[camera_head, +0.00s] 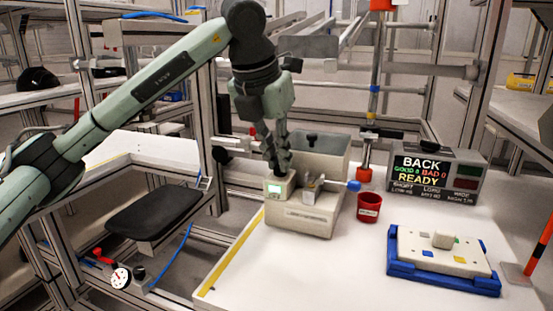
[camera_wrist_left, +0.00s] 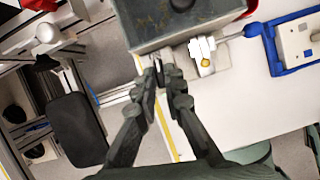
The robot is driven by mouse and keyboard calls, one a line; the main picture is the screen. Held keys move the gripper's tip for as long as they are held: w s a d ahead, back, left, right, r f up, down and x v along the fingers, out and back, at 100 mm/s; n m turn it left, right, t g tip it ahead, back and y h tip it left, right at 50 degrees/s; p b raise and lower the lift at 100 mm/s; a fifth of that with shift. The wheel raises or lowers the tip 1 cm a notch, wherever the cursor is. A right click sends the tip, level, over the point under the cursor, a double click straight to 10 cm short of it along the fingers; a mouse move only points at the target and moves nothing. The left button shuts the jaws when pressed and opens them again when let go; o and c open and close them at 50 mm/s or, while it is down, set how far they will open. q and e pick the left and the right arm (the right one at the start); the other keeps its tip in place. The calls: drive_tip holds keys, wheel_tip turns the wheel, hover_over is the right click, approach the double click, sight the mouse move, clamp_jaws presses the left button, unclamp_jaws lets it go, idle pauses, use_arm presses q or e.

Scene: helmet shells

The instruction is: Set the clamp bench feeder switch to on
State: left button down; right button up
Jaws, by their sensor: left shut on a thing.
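The clamp bench feeder (camera_head: 300,217) is a beige box with a small green display, a grey bin (camera_head: 318,153) behind it and a blue-knobbed lever (camera_head: 353,185) at its right. My left gripper (camera_head: 282,174) points down at the feeder's left part, just behind the display. In the left wrist view its fingers (camera_wrist_left: 161,72) are close together at the feeder's edge, beside the grey bin (camera_wrist_left: 190,25). It is shut on a small part there, which the fingers mostly hide. I cannot make out the switch or its position. My right gripper is not in view.
A red cup (camera_head: 369,208) stands right of the feeder. A blue tray (camera_head: 400,268) holding a pale plate lies front right. A status display (camera_head: 435,176) reading "BACK READY" stands behind. The white table (camera_head: 300,275) is clear in front of the feeder.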

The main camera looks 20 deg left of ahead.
use_arm(q)
drive_tip(key=shift+n+y, duration=0.4)
drive_tip(key=shift+n, duration=0.5)
drive_tip(key=c, duration=1.9)
unclamp_jaws()
drive_tip(key=shift+d, duration=0.1)
drive_tip(key=v, duration=1.2)
